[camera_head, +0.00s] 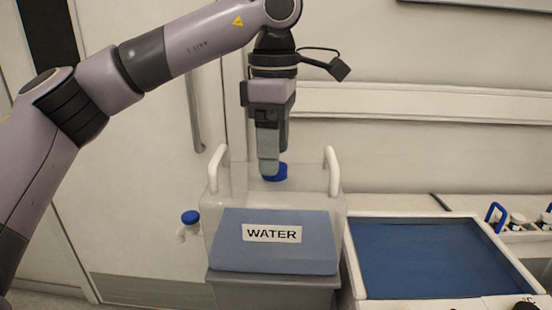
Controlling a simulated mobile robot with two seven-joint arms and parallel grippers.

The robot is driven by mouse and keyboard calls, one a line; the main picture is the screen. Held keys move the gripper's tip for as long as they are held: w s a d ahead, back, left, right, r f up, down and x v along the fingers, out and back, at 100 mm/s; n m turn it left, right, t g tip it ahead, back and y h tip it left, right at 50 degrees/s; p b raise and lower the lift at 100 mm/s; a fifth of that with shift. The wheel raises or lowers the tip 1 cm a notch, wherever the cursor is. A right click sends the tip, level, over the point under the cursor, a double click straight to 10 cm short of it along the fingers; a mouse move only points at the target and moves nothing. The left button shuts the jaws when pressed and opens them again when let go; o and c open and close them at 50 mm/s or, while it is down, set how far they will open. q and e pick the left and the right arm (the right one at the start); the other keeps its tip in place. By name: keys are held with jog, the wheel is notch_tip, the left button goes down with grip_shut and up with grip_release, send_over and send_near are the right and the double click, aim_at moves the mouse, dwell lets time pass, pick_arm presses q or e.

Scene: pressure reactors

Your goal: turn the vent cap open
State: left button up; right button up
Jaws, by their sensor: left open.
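The vent cap (281,173) is a small blue cap on top of the clear water container (222,192), which is labelled WATER and has two white handles. My left gripper (269,170) points straight down at the cap. It is open, and its fingers overlap the left part of the cap in the view. I cannot tell whether they touch it. The far finger is largely hidden behind the near one. My right gripper is not in view.
A second blue cap (190,217) sits on a spout at the container's left side. A white-rimmed tray with a blue floor (430,258) stands to the right. A rack with blue handles (495,216) is at the far right. A wall rail (420,103) runs behind.

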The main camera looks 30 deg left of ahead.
pick_arm(q)
jog(key=shift+f, duration=1.1)
jog(key=c, duration=1.1)
jog(key=shift+n, duration=0.4)
jog(key=n, duration=0.5)
jog(key=shift+n, duration=0.3)
jog(key=n, duration=1.2)
jog(key=shift+n+p, duration=0.3)
jog(key=shift+p, duration=0.05)
jog(key=n, duration=0.6)
jog(key=shift+n, duration=0.3)
